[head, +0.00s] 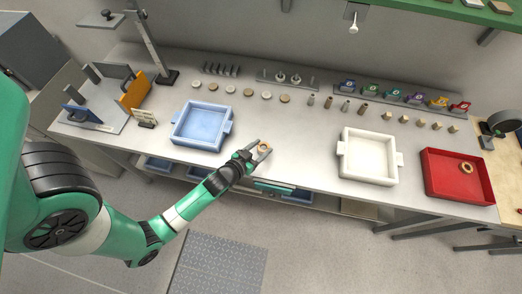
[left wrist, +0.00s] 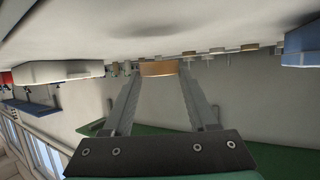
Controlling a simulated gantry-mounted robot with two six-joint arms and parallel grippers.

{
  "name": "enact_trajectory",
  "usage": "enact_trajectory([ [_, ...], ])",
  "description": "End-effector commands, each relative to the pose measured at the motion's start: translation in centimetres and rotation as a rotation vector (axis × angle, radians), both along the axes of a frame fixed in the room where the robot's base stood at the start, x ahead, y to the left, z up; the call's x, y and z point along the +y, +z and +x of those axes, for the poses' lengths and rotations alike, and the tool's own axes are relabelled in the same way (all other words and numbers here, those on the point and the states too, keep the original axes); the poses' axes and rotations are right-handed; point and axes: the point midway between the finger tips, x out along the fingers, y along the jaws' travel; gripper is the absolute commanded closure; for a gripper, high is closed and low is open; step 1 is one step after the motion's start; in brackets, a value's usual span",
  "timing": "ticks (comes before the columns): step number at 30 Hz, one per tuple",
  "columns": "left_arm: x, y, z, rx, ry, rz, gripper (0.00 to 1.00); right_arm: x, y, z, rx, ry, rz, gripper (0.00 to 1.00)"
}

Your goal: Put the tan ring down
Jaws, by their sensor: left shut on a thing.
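My left gripper (head: 258,150) is shut on a tan ring (head: 264,148) near the front edge of the table, between the blue tray and the white tray. In the left wrist view the tan ring (left wrist: 159,68) sits between the two fingertips, close to the table surface, which shows at the top of that picture. I cannot tell whether the ring touches the table. My right gripper is not in view.
A blue tray (head: 181,136) stands left of my left gripper and a white tray (head: 366,181) stands to its right. Behind are a row of discs (head: 248,92), small metal parts (head: 328,102) and coloured numbered blocks (head: 392,93).

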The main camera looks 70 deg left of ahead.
Motion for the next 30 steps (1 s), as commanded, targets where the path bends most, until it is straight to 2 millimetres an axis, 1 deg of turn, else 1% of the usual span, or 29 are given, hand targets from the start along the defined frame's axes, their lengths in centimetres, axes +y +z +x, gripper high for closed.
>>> enact_trajectory([
  [2,0.6,-0.7,0.2,0.0,0.004,-0.001,0.95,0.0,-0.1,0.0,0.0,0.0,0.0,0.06],
  [3,0.9,-1.6,0.3,0.001,0.005,0.0,0.95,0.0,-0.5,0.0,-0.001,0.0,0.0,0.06],
  [4,0.8,-2.4,0.3,0.002,0.003,0.0,0.95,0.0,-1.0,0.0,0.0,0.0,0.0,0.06],
  [6,0.7,-3.4,0.3,0.002,0.001,0.001,0.95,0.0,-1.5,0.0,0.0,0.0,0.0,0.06],
  [8,0.7,-3.6,0.3,0.0,0.001,0.0,0.95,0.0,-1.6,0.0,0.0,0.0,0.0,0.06],
  [13,0.7,-3.5,0.3,0.001,0.001,0.0,0.95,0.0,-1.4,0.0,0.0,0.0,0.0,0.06],
  [14,0.7,-3.5,0.3,0.002,0.001,-0.001,0.4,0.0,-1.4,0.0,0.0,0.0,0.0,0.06],
  [18,0.6,-3.5,0.3,0.001,0.001,0.0,0.14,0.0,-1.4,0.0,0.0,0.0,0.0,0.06],
  [19,0.6,-3.5,0.3,0.001,0.001,0.0,0.11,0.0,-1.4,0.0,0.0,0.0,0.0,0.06],
  [26,0.6,-3.5,0.3,0.001,0.001,0.0,0.11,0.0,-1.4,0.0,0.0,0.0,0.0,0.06],
  [29,0.7,-4.0,0.3,0.001,0.001,0.0,0.11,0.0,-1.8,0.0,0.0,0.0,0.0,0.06],
  [30,0.5,-3.9,0.1,0.002,0.001,0.0,0.11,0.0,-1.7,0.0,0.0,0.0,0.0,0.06],
])
